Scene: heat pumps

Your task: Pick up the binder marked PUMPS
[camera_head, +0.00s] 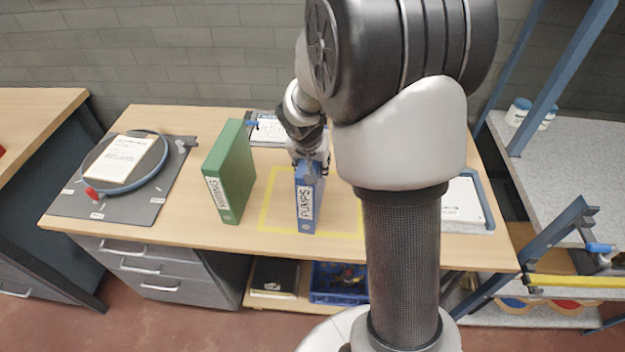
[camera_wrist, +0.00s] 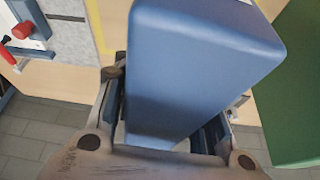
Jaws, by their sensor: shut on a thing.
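The blue binder marked PUMPS (camera_head: 306,208) stands upright on the desk, inside a yellow taped outline. Its label faces the front. My gripper (camera_head: 311,163) is at the top of this binder and shut on it. In the wrist view the blue binder (camera_wrist: 200,65) fills the middle, between the two fingers of my gripper (camera_wrist: 170,135). My arm hides part of the desk to the right of the binder.
A green binder (camera_head: 229,170) stands upright close by on the left. A round dish with a paper (camera_head: 120,158) lies on a grey mat farther left. A clipboard (camera_head: 268,130) lies behind. A tray with papers (camera_head: 464,203) is at the right. A blue crate (camera_head: 338,283) is below.

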